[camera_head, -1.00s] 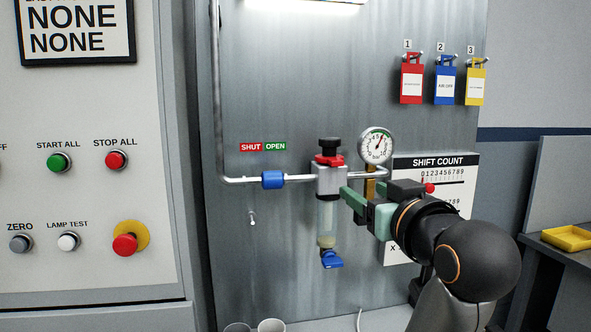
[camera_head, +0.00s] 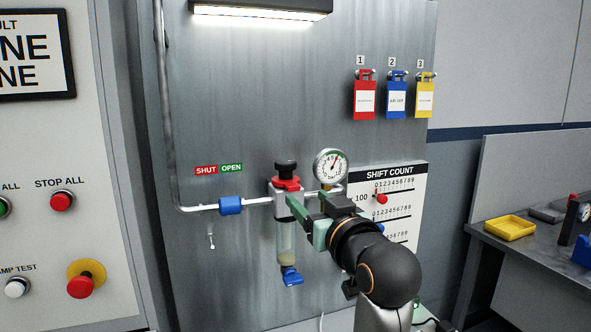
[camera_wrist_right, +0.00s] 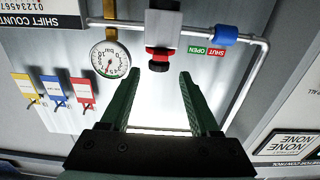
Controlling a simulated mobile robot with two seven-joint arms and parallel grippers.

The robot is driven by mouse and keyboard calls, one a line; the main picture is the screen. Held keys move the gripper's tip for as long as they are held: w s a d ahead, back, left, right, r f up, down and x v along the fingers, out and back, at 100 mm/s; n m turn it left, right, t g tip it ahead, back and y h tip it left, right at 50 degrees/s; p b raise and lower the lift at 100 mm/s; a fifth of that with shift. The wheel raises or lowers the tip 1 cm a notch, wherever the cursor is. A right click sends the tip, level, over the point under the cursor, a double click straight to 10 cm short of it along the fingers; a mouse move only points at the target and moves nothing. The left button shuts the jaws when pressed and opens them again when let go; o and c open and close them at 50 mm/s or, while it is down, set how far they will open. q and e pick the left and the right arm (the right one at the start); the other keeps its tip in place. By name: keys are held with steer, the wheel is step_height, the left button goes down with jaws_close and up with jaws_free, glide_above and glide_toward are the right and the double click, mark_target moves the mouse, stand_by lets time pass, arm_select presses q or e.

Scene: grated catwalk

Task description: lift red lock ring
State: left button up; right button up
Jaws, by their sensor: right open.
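The red lock ring (camera_head: 287,184) sits under a black knob (camera_head: 286,167) on top of the grey filter-regulator body on the panel. In the right wrist view, which is upside down, the ring (camera_wrist_right: 158,54) is ahead of the fingers, with the knob (camera_wrist_right: 158,66) nearer. My right gripper (camera_head: 308,219) is open, its green fingers in front of the regulator, slightly below and right of the ring in the head view. The wrist view shows the open gripper (camera_wrist_right: 158,74) empty, one finger to each side of the knob's line. My left gripper is out of view.
A pressure gauge (camera_head: 331,166) stands close right of the ring. A pipe with a blue fitting (camera_head: 230,205) runs left. A clear bowl (camera_head: 286,240) with a blue drain (camera_head: 291,276) hangs below. Padlock tags hang upper right. The panel above the knob is clear.

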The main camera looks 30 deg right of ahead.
mark_target(295, 187)
steer(key=x, duration=0.7)
steer(key=shift+w, duration=0.2)
jaws_close()
stand_by(0.4)
